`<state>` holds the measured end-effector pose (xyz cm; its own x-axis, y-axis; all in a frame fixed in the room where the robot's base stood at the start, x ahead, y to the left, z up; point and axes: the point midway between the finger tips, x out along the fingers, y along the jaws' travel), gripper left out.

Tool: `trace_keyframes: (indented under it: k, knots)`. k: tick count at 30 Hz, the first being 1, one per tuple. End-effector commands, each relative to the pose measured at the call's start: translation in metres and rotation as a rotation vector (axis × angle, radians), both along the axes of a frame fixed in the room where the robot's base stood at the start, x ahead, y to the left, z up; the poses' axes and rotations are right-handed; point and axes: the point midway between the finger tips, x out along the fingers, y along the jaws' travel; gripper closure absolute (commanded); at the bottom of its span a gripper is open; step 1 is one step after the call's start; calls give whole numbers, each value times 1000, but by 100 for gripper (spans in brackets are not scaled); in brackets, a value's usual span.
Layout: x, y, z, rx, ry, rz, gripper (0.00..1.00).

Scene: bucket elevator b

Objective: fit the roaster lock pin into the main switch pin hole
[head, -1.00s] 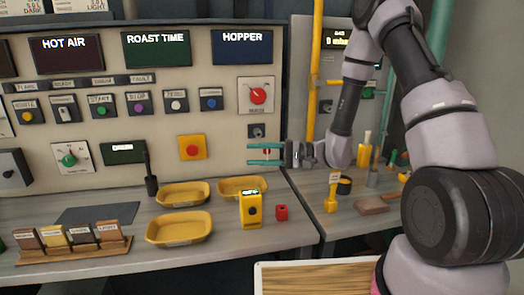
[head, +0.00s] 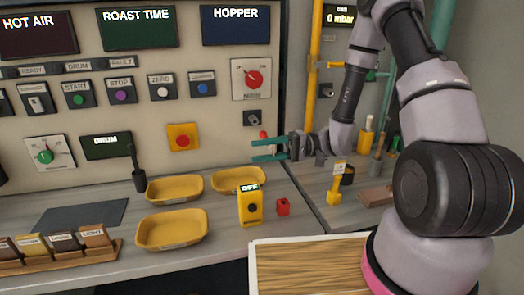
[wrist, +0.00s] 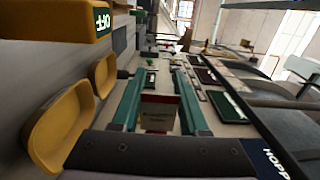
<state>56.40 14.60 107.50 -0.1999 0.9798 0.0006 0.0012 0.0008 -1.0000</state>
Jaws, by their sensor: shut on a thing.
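My gripper (head: 268,150) has teal fingers and is shut in front of the machine panel. In the wrist view the fingers (wrist: 160,105) close on a tag with pale print and a red edge, which I take for the roaster lock pin (wrist: 159,113). In the head view a small red and white part of the pin (head: 263,136) shows at the fingers. The red rotary main switch (head: 254,79) is on a white plate above the gripper. A small dark plate (head: 254,118) below it looks like the pin hole; the gripper is below it and apart.
A yellow pipe (head: 313,75) rises right of the panel.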

Motion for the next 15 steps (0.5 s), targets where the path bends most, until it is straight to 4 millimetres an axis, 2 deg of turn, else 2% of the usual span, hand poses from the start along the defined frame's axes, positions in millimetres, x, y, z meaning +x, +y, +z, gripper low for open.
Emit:
trace_keyframes:
  k: [5,15]
  knots:
    - [7,1,0,3,-3,0,100]
    - [39,7,0,2,-2,0,100]
